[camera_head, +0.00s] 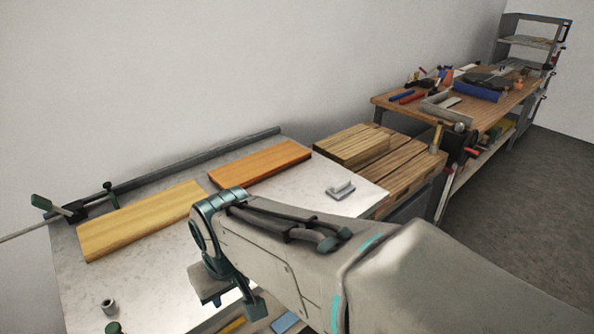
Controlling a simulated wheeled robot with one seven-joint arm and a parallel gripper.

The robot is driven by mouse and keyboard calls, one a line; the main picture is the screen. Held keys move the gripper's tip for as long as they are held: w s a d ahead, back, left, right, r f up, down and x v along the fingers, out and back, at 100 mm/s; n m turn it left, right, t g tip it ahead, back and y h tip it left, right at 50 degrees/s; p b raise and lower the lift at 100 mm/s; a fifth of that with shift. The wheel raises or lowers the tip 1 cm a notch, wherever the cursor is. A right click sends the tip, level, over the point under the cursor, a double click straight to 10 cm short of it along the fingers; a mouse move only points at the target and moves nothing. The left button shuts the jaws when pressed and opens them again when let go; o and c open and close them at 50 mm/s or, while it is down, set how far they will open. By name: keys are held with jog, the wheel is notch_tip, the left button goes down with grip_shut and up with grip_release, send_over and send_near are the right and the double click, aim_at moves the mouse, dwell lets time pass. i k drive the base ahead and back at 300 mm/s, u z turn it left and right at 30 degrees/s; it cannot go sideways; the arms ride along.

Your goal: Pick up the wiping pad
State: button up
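A small light-grey pad with a raised grip (341,190) lies on the white tabletop (310,205) near its right end; it looks like the wiping pad. It is apart from my gripper. My gripper (232,297) is at the lower middle, over the table's front part, left of and nearer than the pad. Its two fingers stand apart, with nothing seen between them. My arm reaches in from the lower right and hides part of the table. A small blue flat piece (285,322) shows at the bottom edge, partly cut off; I cannot tell what it is.
A yellow board (140,220) and an orange board (260,163) lie on the table. A clamp (75,210) and a metal ring (109,307) are at left. Stacked wood (352,146) stands at right, before a cluttered workbench (480,115).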

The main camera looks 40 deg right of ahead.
aim_at(339, 191)
jog(key=z, duration=1.5)
jog(key=k, duration=0.65)
jog(key=z, duration=0.6)
jog(key=i, duration=0.6)
jog(key=z, duration=0.55)
jog(key=i, duration=0.7)
jog(key=u, duration=0.8)
jog(key=i, duration=0.7)
jog(key=u, duration=0.8)
